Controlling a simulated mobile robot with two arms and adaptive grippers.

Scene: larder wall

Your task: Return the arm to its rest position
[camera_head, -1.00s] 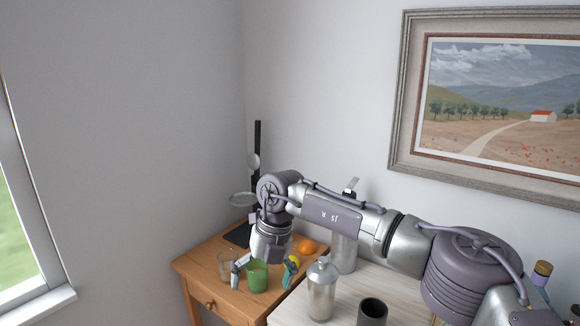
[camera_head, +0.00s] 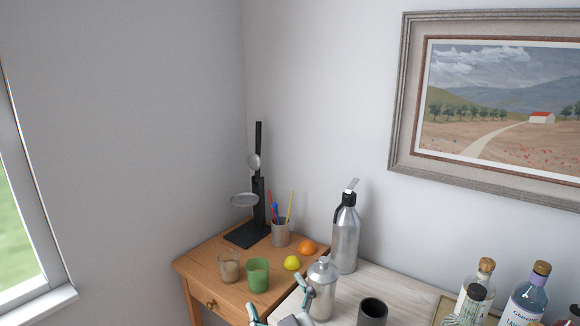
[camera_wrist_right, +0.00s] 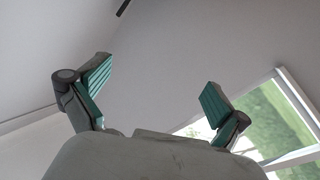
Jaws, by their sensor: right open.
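My right gripper (camera_head: 280,303) shows at the bottom edge of the head view, in front of the light counter and near the silver shaker. In the right wrist view its two teal-padded fingers (camera_wrist_right: 150,96) are spread wide with nothing between them. The rest of my right arm is out of the head view. My left gripper is not in view.
A wooden side table (camera_head: 206,262) holds a green cup (camera_head: 257,276), a glass (camera_head: 229,267), a lemon (camera_head: 292,263), an orange (camera_head: 307,247), a pen cup (camera_head: 280,234) and a black stand (camera_head: 259,200). The light counter (camera_head: 390,285) holds a silver shaker (camera_head: 322,290), a siphon bottle (camera_head: 345,237), a dark cup (camera_head: 372,312) and bottles (camera_head: 527,296).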

